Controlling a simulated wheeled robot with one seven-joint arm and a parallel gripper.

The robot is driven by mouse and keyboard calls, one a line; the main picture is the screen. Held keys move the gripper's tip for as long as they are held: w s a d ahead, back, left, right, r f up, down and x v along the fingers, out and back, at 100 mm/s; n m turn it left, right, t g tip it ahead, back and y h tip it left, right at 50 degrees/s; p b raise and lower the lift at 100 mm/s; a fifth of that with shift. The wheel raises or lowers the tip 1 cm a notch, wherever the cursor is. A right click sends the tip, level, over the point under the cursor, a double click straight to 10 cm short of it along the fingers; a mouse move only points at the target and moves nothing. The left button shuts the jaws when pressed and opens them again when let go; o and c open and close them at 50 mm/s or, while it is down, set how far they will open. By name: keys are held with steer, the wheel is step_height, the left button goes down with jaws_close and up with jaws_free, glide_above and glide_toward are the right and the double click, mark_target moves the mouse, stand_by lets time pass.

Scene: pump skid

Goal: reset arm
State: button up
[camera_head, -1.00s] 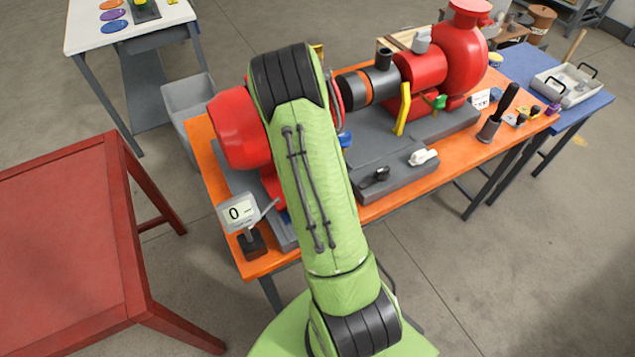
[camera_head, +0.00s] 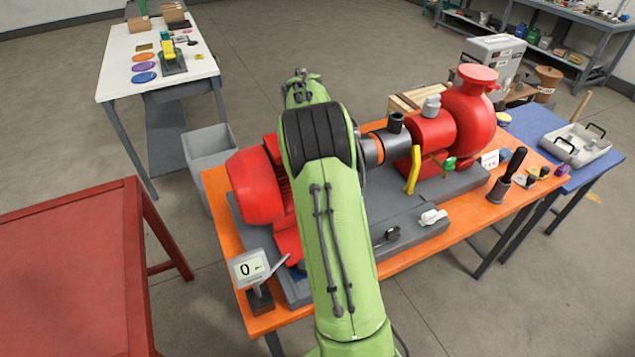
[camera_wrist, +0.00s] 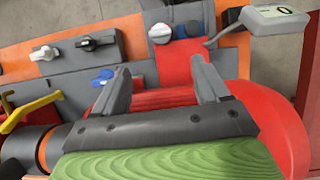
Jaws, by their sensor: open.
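My arm (camera_head: 335,235) is green with dark joint bands and reaches over the orange table, bent at a raised elbow. My gripper (camera_wrist: 163,82) shows in the wrist view with its two grey fingers wide apart and nothing between them. It is above the red motor (camera_wrist: 265,110), whose ribbed side lies below the fingers. In the head view my gripper is hidden by the arm, and the motor (camera_head: 255,187) shows to the left of the arm.
The orange table (camera_head: 480,215) carries the grey skid, a red pump (camera_head: 468,115), a yellow lever (camera_head: 413,170) and a display reading 0 (camera_head: 248,268). A red table (camera_head: 70,270) stands left, a grey bin (camera_head: 208,150) behind. Open floor lies at front right.

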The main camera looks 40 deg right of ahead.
stand_by(0.5)
steer(key=s+a+r+n+t+h, duration=0.1)
steer(key=s+a+r+t, duration=0.15)
steer(key=a+r, duration=0.4)
steer(key=s+a+r+t, duration=0.25)
steer(key=a+r, duration=0.25)
steer(key=a, duration=0.3)
steer(key=s+a+f+n+t, duration=0.1)
steer(key=s+a+n+t, duration=0.1)
steer(key=s+a+t, duration=0.2)
steer(key=s+a, duration=0.3)
steer(key=s, duration=0.5)
steer(key=shift+s+a+f+t, duration=0.25)
steer(key=shift+f+t, duration=0.15)
